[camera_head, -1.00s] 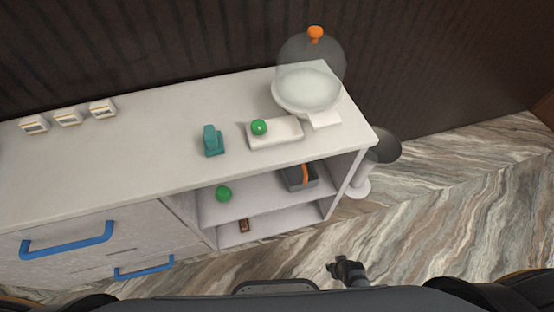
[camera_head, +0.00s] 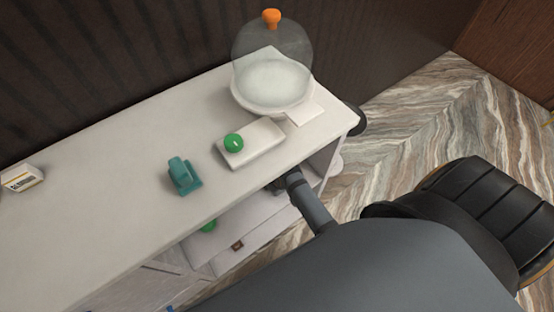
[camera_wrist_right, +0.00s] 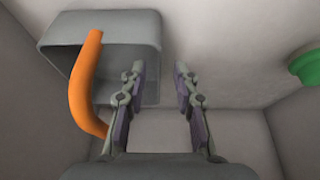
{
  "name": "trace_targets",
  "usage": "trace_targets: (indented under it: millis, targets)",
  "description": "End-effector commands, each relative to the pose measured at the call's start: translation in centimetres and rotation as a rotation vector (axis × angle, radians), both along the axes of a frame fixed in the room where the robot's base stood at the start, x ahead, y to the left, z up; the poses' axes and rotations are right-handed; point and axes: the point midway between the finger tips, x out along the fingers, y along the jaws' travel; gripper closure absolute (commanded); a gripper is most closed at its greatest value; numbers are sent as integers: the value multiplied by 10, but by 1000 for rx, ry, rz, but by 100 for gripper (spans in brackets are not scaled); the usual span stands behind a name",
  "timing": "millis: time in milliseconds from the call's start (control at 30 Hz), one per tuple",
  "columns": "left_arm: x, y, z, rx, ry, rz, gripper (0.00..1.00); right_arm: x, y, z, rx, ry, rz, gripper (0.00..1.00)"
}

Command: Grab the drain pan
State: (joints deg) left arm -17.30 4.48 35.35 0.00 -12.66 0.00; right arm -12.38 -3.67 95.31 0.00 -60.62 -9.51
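The grey pan-like box (camera_wrist_right: 105,32) with a curved orange handle (camera_wrist_right: 82,85) shows at the upper left of the right wrist view; I take it as the drain pan. It is hidden in the head view. My right gripper (camera_wrist_right: 160,78) is open and empty, its left finger overlapping the box's open side in the picture. I cannot tell whether it touches. In the head view the right gripper (camera_head: 278,185) reaches in under the front edge of the counter top. My left gripper is not in view.
On the counter (camera_head: 110,150) stand a teal object (camera_head: 183,178), a white block (camera_head: 256,148) with a green ball (camera_head: 234,143), and a glass dome (camera_head: 270,50). A green object (camera_wrist_right: 308,62) shows at right in the wrist view.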

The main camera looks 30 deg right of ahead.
Motion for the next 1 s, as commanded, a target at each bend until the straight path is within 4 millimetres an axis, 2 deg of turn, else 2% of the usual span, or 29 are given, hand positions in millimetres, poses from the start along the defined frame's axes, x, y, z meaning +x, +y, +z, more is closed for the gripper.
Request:
trace_targets:
  millis: [33,133,267,367,500,600,900,1000]
  targets:
    - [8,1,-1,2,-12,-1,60,8,1,-1,0,-1,0,70]
    - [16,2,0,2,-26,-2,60,16,2,-1,1,1,-1,70]
    - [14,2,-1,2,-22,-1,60,18,3,-1,1,2,-1,70]
    - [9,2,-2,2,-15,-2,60,27,4,-1,1,-1,-1,70]
    - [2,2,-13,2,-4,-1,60,37,5,-28,1,2,-1,70]
    - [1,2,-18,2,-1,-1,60,43,6,-41,0,1,-1,70]
    - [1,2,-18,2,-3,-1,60,46,6,-47,0,1,-1,70]
    - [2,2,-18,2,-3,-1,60,46,6,-47,0,1,-1,82]
